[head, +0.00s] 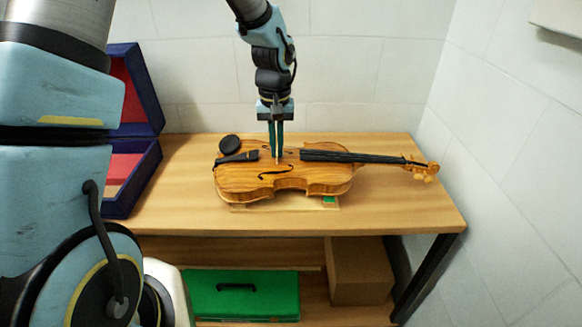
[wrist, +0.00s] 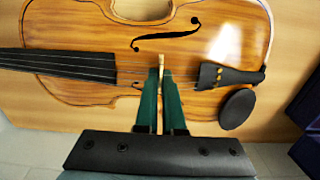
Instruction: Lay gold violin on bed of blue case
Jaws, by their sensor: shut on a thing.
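The gold violin (head: 330,184) lies face up over the bench, its neck and scroll pointing right in the head view. It also shows in the wrist view (wrist: 110,95), with its neck to the left. My gripper (head: 278,158) points down at the middle of the violin's body. In the wrist view its green fingers (wrist: 160,80) are closed on the violin's pale bridge (wrist: 161,72). The blue case (head: 113,210) stands open at the bench's left end, with a red lining. My arm hides much of the case and its bed.
The violin appears to rest on a low wooden stand with a green patch (head: 330,199). The wooden bench top (head: 400,215) is clear at the front and right. A green toolbox (head: 240,300) and cardboard box (head: 360,275) sit on the shelf below. Walls stand behind and right.

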